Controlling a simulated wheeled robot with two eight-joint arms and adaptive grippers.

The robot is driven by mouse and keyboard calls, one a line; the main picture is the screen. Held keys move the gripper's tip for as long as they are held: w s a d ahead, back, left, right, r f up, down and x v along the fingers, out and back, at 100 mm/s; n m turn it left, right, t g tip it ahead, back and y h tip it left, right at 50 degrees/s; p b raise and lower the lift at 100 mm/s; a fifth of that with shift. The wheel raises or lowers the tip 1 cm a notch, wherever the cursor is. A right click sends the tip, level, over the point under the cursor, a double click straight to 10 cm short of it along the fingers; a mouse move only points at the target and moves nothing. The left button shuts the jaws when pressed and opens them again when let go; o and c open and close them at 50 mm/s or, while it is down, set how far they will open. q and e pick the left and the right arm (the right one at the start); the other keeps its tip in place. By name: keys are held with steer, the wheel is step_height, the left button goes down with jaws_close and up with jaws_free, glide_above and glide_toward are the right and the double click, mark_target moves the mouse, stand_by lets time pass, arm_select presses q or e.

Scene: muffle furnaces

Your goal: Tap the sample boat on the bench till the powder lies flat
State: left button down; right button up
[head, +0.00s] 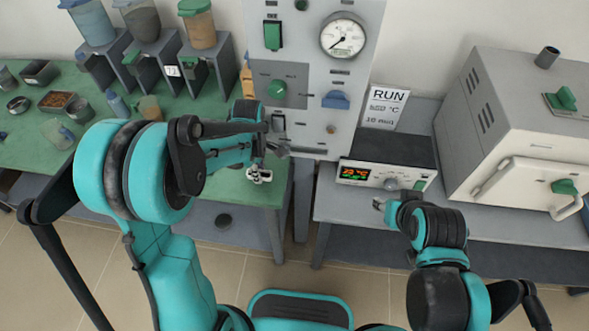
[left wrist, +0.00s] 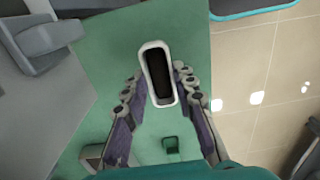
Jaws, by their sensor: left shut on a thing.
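The sample boat (left wrist: 153,47) is a small, narrow white trough with dark contents in the left wrist view. I cannot tell whether the powder's surface is flat. My left gripper (left wrist: 160,80) is shut on the boat, its fingers on both long sides. In the head view the boat (head: 259,175) shows below my left gripper (head: 265,165), over the right end of the green bench (head: 225,187). I cannot tell if it touches the bench top. My right gripper (head: 382,205) is by the grey table's front edge; its jaw opening is too small to tell.
A controller with a lit display (head: 385,176) and a white furnace (head: 530,140) stand on the grey table at right. A gauge panel (head: 310,75) rises behind the gap between tables. Powder hoppers (head: 142,20), cups and trays crowd the bench's left and back.

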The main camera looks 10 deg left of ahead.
arm_select(q)
steer(key=shift+r, duration=0.35)
steer(key=shift+f, duration=0.1)
step_height(320, 180, down, 5)
steer(key=b, duration=0.4)
steer(key=shift+s+r+p, duration=0.1)
steer(key=shift+r+p, duration=0.35)
steer(key=shift+r, duration=0.2)
steer(key=shift+r, duration=0.2)
steer(key=shift+r+p, duration=1.65)
steer(key=shift+r, duration=0.3)
steer(key=shift+w, duration=0.2)
